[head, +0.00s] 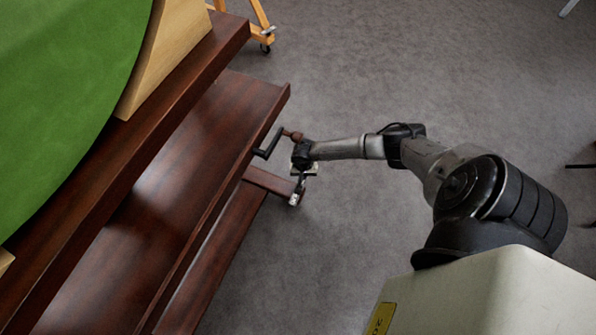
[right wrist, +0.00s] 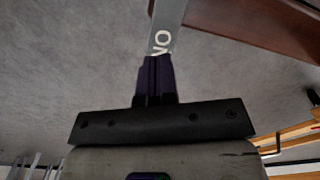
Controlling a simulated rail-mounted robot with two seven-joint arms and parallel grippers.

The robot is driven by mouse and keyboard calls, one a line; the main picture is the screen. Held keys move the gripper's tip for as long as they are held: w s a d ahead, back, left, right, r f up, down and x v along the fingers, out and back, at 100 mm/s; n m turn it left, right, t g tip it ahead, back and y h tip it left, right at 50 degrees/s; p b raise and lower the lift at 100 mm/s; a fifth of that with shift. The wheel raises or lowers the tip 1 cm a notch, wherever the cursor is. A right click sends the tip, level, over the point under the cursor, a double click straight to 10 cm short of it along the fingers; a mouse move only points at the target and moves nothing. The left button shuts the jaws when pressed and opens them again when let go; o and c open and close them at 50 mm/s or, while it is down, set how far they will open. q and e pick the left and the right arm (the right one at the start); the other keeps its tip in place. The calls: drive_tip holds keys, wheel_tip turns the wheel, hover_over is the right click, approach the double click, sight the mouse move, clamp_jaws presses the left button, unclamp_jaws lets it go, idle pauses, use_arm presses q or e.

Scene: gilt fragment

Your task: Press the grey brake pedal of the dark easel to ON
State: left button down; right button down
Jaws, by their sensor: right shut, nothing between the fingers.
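The grey pedal (right wrist: 170,22) shows in the right wrist view as a pale grey strip with white letters that read ON. My right gripper (right wrist: 157,62) is shut and empty; its dark fingertips overlap the lower end of the pedal and the edge of the lettering. I cannot tell whether they touch it. In the head view my right gripper (head: 303,168) is beside the end of the dark easel (head: 215,110), a red-brown wooden frame. A small grey part (head: 295,199) below it may be the pedal. My left gripper is out of view.
A black crank (head: 268,146) with a brown knob sticks out from the easel close to my right wrist. A green panel (head: 60,80) with pale wooden edges rests on the easel. A light wooden stand on casters (head: 263,30) is at the top. Grey carpet (head: 350,80) is clear on the right.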

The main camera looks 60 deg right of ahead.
drive_tip(key=shift+f, duration=0.3)
drive_tip(key=shift+f, duration=0.45)
drive_tip(key=shift+f, duration=0.45)
idle(0.5)
drive_tip(key=shift+f, duration=0.45)
drive_tip(key=shift+r, duration=0.1)
wheel_tip(320, 180, up, 4)
drive_tip(key=p, duration=0.3)
drive_tip(key=shift+p, duration=0.3)
drive_tip(key=shift+r+p, duration=1.2)
drive_tip(key=shift+r, duration=0.3)
drive_tip(key=shift+f, duration=0.1)
